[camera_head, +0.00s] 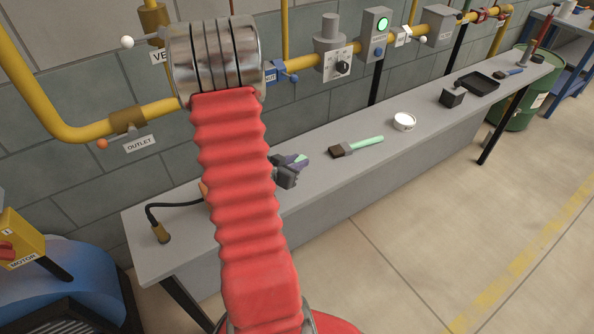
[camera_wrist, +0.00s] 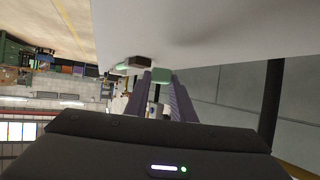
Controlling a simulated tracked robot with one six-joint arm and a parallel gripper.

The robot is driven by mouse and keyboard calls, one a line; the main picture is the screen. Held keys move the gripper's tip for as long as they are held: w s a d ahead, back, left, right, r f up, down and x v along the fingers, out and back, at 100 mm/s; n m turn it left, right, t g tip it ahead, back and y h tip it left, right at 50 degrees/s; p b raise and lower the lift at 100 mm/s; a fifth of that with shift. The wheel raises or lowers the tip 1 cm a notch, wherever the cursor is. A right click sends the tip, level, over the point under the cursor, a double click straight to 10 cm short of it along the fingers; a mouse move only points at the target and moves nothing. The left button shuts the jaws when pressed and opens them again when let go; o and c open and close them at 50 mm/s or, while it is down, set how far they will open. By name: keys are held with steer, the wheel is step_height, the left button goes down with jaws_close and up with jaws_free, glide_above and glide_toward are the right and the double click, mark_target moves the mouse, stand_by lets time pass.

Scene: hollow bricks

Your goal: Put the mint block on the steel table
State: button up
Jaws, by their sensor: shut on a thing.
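The mint block (camera_wrist: 161,76) is between the tips of my purple gripper fingers (camera_wrist: 160,88) in the wrist view. My gripper (camera_head: 300,161) is shut on it. In the head view only a small mint patch shows between the fingers, and my red arm hides much around it. The steel table (camera_head: 330,184) is the long grey bench along the wall. In the wrist view its pale top (camera_wrist: 225,35) lies close by the block. I cannot tell whether the block touches it.
On the table stand a brush (camera_head: 357,147) with a mint handle, a white tub (camera_head: 404,121), a black block (camera_head: 452,98) and a black tray (camera_head: 477,84). A dark cable (camera_head: 175,205) lies at the near left end. Bare top shows between the brush and my gripper.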

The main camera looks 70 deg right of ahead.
steer(key=shift+f, duration=0.15)
steer(key=shift+f, duration=1.95)
steer(key=shift+f, duration=0.1)
steer(key=o, duration=1)
steer(key=shift+w+a+r, duration=0.15)
steer(key=shift+a+r, duration=0.2)
steer(key=shift+a, duration=0.05)
steer(key=v, duration=1.1)
